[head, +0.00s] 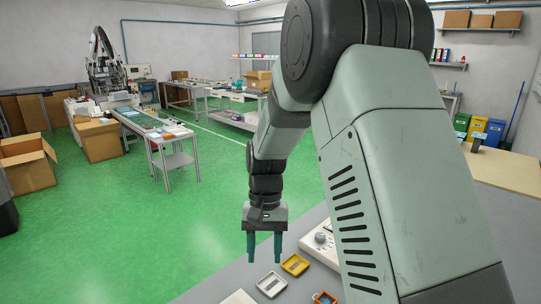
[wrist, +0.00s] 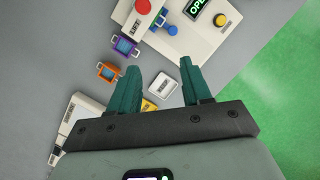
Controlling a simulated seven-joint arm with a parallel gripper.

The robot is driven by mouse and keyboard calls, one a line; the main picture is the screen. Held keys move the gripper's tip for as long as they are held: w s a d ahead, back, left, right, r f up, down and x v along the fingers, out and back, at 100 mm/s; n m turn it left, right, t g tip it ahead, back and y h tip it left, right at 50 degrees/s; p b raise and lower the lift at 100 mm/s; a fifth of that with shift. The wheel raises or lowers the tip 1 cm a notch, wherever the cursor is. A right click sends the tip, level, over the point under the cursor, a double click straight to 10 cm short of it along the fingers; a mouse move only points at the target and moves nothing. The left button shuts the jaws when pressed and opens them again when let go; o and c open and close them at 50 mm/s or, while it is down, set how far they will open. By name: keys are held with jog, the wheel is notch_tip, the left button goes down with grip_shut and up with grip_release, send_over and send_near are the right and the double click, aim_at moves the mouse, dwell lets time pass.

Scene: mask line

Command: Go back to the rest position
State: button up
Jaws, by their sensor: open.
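My gripper (head: 264,260) hangs pointing down near the edge of the grey table (head: 222,292) in the head view, its two teal fingers apart with nothing between them. In the wrist view my gripper (wrist: 158,68) also shows open, with the tabletop below the fingers. Small framed pieces lie on the table: a white one (head: 271,284), a yellow one (head: 294,264) and an orange one (head: 325,298). The wrist view also shows a purple one (wrist: 125,46). None of them is held. My arm hides much of the table in the head view.
A pale control box (wrist: 190,35) with a red button (wrist: 143,6), a blue knob, a yellow button and a partly hidden green display stands on the table. Another pale device (wrist: 82,122) lies at the wrist view's left. Green floor (head: 200,225) is open beyond the table.

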jog(key=s+d+r+t, duration=0.2)
jog(key=s+d+r, duration=0.2)
jog(key=r, duration=0.4)
jog(key=s+d+r+t, duration=0.2)
jog(key=s+d+r, duration=0.2)
jog(key=r, duration=0.4)
jog(key=s+d+r+t, duration=0.2)
jog(key=s, duration=0.4)
jog(key=s+d+r+t, duration=0.2)
jog(key=s+r, duration=0.1)
jog(key=s, duration=0.4)
jog(key=shift+s+d, duration=0.2)
jog(key=shift+d, duration=0.2)
